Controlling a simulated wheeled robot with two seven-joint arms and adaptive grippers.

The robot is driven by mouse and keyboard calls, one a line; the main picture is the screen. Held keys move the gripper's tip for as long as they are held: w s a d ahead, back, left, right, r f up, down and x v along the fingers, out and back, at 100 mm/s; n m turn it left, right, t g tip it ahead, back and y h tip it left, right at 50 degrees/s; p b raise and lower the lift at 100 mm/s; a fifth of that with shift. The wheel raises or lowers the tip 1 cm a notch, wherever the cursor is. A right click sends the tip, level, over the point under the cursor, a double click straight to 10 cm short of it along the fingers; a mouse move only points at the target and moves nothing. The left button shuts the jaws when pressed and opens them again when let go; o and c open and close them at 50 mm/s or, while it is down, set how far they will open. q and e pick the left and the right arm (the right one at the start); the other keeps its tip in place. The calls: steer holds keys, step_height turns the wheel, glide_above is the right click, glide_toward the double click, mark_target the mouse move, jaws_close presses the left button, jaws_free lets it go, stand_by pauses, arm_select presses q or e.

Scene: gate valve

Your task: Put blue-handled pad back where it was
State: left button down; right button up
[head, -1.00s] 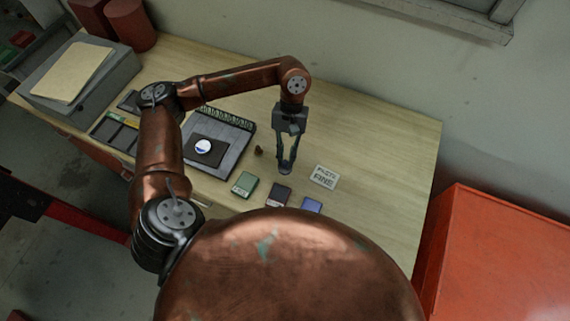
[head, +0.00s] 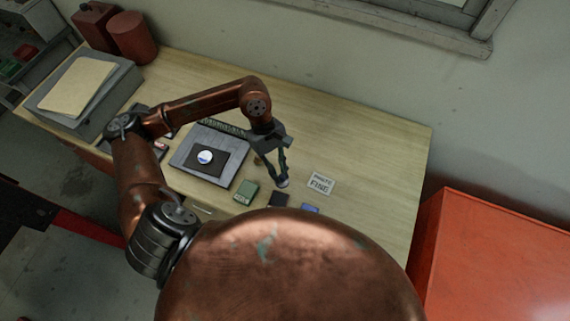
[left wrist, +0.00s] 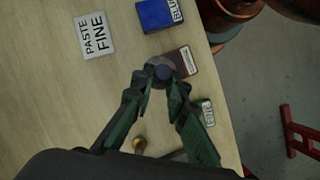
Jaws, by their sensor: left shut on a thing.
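My left gripper (head: 280,180) is shut on the blue-handled pad (left wrist: 162,69), a small round grey pad with a dark blue knob. In the left wrist view the pad sits between the fingertips (left wrist: 160,75) and overlaps a brownish-red block (left wrist: 183,59); its height above the table is unclear. A blue block (left wrist: 160,14) and a green block (left wrist: 207,112) lie on either side of the brownish-red one. The blue block (head: 310,208) is partly hidden by my body in the head view. My right gripper is not in view.
A "PASTE FINE" card (head: 321,184) lies beside the blocks. A grey plate (head: 188,160) bears a dark square with a white disc (head: 206,157). A small brass piece (left wrist: 139,144) stands nearby. The table's right end is clear. A red cabinet (head: 500,250) stands right of it.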

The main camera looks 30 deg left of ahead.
arm_select(q)
steer(key=w+f, duration=0.2)
steer(key=w+a+f+p, duration=0.1)
steer(key=w+f, duration=0.1)
steer(key=w, duration=0.1)
steer(key=w+a+f+p, duration=0.1)
steer(key=w+f, duration=0.1)
steer(key=f, duration=0.1)
steer(key=shift+w, duration=0.2)
steer(key=shift+w+f, duration=0.15)
steer(key=shift+f, duration=0.05)
step_height(320, 180, down, 2)
steer(key=shift+f+p, duration=0.1)
steer(key=shift+p, duration=0.75)
steer(key=shift+f, duration=0.4)
steer(key=shift+f, duration=0.15)
steer(key=c, duration=1.9)
jaws_free()
